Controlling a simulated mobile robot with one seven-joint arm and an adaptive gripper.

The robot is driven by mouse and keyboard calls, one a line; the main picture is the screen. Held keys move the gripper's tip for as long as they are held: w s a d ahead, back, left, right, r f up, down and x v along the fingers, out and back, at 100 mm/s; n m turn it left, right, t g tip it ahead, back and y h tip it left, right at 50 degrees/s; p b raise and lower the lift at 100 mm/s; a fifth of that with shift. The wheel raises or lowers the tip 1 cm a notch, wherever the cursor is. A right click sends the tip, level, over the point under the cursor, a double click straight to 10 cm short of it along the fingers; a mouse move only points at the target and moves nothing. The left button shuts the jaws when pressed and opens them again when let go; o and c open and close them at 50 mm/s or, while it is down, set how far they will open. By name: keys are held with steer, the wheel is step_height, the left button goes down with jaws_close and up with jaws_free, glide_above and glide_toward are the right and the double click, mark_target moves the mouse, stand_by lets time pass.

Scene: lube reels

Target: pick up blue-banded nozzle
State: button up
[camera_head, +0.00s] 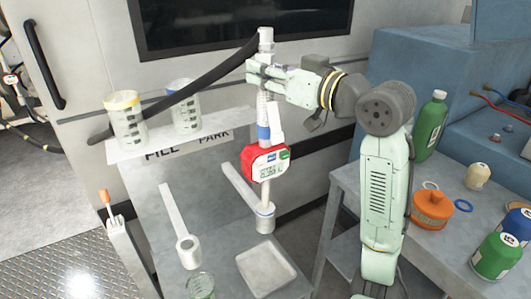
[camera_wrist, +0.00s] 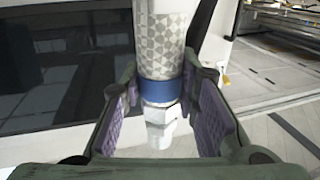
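The blue-banded nozzle (camera_head: 263,132) stands upright, its lower end in a round holder (camera_head: 264,222) on a bracket arm. It has a patterned grip, a blue band and a red meter (camera_head: 264,163) with a small display. My gripper (camera_head: 259,73) is at the upper part of the nozzle, above the blue band. In the wrist view the nozzle (camera_wrist: 164,45) runs between the two purple-padded fingers of the gripper (camera_wrist: 163,95). Gaps show between the pads and the nozzle on both sides, so the gripper looks open around it. The nozzle's top is out of the wrist view.
A black hose (camera_head: 190,88) runs from the nozzle's top to the left. Two clear jars, one being a yellow-rimmed jar (camera_head: 126,118), stand on the shelf behind. An empty holder (camera_head: 189,251) is at left. A shallow tray (camera_head: 267,270) lies in front. Green bottles and an orange filter (camera_head: 432,208) are right.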

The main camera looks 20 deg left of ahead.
mark_target(267, 29)
jaws_close()
steer(key=shift+r, duration=0.2)
stand_by(0.6)
steer(key=shift+r+b, duration=0.7)
steer(key=shift+r, duration=4.15)
steer(key=shift+w, duration=0.1)
